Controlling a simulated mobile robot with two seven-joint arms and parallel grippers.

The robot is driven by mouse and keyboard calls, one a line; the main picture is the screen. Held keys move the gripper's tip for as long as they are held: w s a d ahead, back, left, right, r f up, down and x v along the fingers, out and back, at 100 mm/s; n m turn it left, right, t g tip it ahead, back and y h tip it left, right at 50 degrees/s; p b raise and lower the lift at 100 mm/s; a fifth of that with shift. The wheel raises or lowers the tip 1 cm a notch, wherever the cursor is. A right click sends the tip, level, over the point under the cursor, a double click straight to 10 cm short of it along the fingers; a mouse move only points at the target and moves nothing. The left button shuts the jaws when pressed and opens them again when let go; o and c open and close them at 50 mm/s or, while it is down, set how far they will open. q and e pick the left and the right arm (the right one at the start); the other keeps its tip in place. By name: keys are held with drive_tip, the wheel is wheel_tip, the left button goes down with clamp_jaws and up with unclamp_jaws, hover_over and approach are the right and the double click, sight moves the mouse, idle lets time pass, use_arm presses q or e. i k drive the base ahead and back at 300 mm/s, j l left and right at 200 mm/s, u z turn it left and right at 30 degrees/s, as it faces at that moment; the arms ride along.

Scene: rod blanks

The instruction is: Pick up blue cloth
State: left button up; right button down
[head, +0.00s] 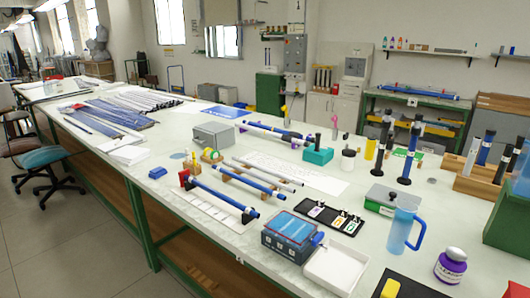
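A small crumpled blue piece (158,172) that looks like folded cloth lies on the left front part of the white table (135,195). A flat blue sheet (229,112) lies farther back, behind the grey metal box; I cannot tell whether it is cloth or paper. Both lie apart from any gripper. Neither of my grippers shows in the head view.
Blue rods on holders (222,192) and a grey box (213,134) stand right of the small blue piece. A blue-lidded case (292,232), a white tray (338,265) and a blue jug (401,230) crowd the right front.

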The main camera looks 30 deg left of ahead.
sight(157, 173)
drive_tip(key=u, duration=1.6)
drive_tip(key=i+j, duration=0.15)
drive_tip(key=i, duration=0.4)
drive_tip(key=i+j+u, duration=0.15)
drive_tip(key=i, duration=0.45)
drive_tip(key=i+j, duration=0.15)
drive_tip(key=i, duration=0.4)
drive_tip(key=j+u, duration=0.05)
